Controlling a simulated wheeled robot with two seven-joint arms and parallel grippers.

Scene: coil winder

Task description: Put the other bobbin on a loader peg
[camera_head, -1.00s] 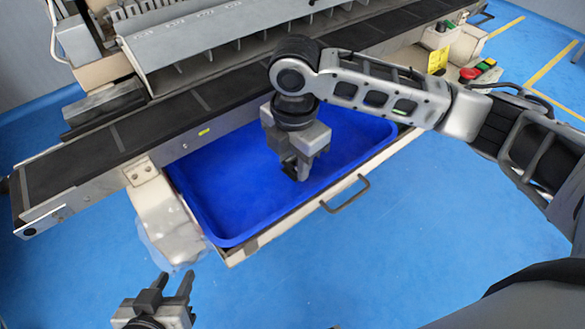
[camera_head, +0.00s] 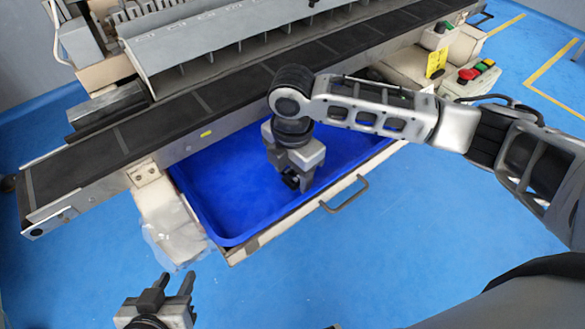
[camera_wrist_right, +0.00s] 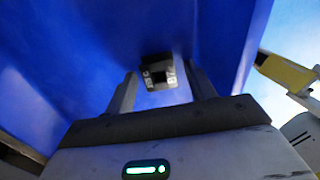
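In the right wrist view a small dark square bobbin (camera_wrist_right: 158,73) with pale markings and a black centre lies in the blue tray (camera_head: 215,205). My right gripper (camera_wrist_right: 165,88) is open, with one finger to each side of the bobbin and visible gaps between. In the head view my right gripper (camera_head: 293,182) points down into the tray; the bobbin is hidden there by the gripper. My left gripper (camera_head: 175,282) is open and empty above the floor at the lower left. No loader peg can be clearly made out.
A dark conveyor belt (camera_head: 160,125) runs behind the tray, with a grey slotted rack (camera_head: 210,40) behind it. The tray sits in a drawer with a front handle (camera_head: 345,195). A button box (camera_head: 475,72) stands at the right. The blue floor in front is clear.

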